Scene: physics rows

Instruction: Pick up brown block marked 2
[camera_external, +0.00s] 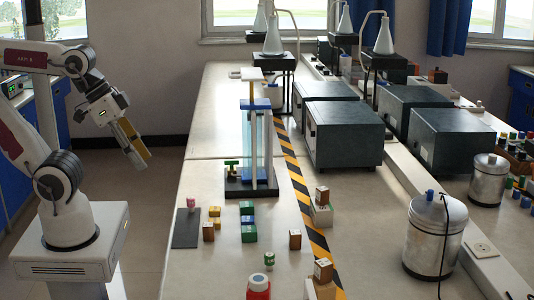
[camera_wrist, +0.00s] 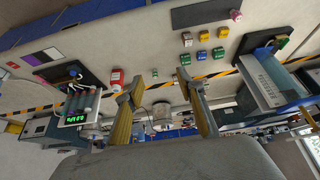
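Several brown blocks stand on the bench: one at the left near the dark mat (camera_external: 208,231), one in the middle (camera_external: 295,240), one on a light block by the striped tape (camera_external: 322,195), and one at the front (camera_external: 323,270). Their markings are too small to read, so I cannot tell which is marked 2. My gripper (camera_external: 137,158) hangs in the air left of the bench, well away from the blocks. It also shows in the wrist view (camera_wrist: 159,80), fingers apart and empty.
Green, blue and yellow blocks (camera_external: 248,222) sit mid-bench. A dark mat (camera_external: 186,232) holds a pink piece (camera_external: 191,204). A tall glass apparatus (camera_external: 257,140) stands behind. A red bottle (camera_external: 259,287) is at the front. Grey boxes (camera_external: 343,135) and a metal canister (camera_external: 434,235) are right.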

